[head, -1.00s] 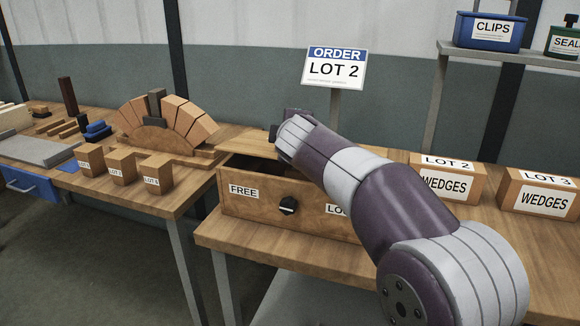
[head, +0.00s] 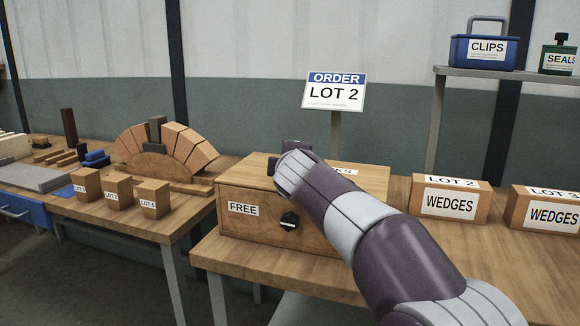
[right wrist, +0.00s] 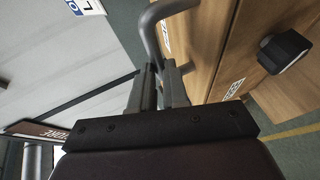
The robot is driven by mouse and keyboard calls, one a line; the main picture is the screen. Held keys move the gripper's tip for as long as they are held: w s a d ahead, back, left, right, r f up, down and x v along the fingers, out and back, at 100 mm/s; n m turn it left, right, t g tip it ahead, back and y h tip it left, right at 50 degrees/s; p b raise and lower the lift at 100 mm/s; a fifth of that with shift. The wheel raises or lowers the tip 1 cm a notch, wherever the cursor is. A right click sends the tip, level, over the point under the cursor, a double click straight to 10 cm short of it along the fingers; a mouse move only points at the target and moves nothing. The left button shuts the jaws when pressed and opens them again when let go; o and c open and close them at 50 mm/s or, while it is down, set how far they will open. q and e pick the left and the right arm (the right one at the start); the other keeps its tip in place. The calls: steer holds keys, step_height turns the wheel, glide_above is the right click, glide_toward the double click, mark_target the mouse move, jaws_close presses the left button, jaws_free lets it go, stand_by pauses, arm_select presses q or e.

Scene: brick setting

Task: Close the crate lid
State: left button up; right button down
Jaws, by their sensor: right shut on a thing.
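The wooden crate (head: 250,228) stands on the right-hand bench, with a FREE label and a black knob (head: 289,220) on its front. Its wooden lid (head: 243,168) lies over the top, and no dark opening shows at the left. My right arm hides the right part of the crate and some of the lid. In the right wrist view my right gripper (right wrist: 163,88) is shut on a grey curved handle (right wrist: 152,35) beside the wood. The knob also shows there (right wrist: 284,50). My left gripper is in neither view.
Boxes of wedges marked LOT 2 (head: 450,203) and LOT 3 (head: 553,214) stand right of the crate. An order sign (head: 334,92) reads LOT 2. A brick arch (head: 165,155) and three small blocks stand on the left bench.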

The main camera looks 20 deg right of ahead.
steer(key=c, duration=1.2)
jaws_free()
steer(key=shift+f, duration=0.7)
steer(key=shift+c, duration=0.2)
steer(key=shift+o, duration=0.6)
steer(key=shift+r, duration=0.2)
steer(key=v, duration=1.2)
steer(key=shift+s+r+b, duration=0.2)
steer(key=shift+s+b, duration=0.1)
steer(key=shift+b, duration=0.1)
steer(key=shift+a, duration=0.15)
